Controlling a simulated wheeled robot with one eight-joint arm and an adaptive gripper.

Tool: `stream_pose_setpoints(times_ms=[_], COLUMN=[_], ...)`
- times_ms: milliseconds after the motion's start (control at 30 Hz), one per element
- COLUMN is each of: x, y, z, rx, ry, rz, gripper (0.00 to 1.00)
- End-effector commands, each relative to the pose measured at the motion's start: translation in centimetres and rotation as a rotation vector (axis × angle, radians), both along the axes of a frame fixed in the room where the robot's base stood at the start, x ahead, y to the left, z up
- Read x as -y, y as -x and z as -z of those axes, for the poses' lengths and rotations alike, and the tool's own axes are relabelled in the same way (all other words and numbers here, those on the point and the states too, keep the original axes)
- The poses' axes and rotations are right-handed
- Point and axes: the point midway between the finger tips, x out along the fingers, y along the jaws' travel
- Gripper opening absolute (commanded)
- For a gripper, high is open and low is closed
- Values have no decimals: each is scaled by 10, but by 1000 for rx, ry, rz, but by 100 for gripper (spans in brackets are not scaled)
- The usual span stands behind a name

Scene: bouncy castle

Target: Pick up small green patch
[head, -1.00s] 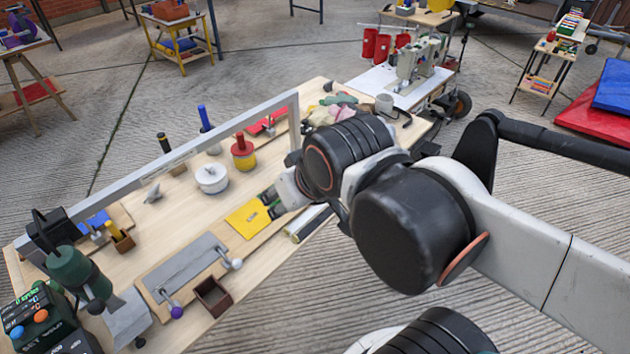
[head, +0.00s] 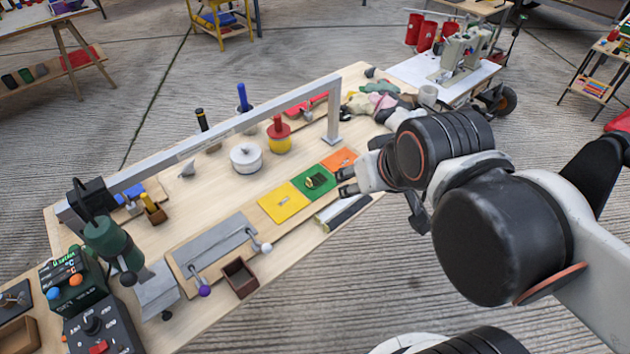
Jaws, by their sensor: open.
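A small green patch (head: 312,186) lies on the wooden workbench, between a yellow patch (head: 283,203) and an orange patch (head: 339,160). I cannot tell whether the fingertips touch the patch. My arm comes in from the right and hides part of the bench behind it.
A grey metal frame (head: 225,132) spans the bench behind the patches. A grey plate with a lever (head: 215,245) and a small brown box (head: 239,277) lie at the front left.

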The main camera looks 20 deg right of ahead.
Motion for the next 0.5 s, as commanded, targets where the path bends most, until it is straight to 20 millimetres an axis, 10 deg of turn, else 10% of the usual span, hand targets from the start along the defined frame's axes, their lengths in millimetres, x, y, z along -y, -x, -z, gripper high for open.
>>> stream_pose_setpoints(times_ms=[500], x=[-1], y=[-33], z=[-4], rx=[-33], ry=[12], rz=[-42], gripper=[28])
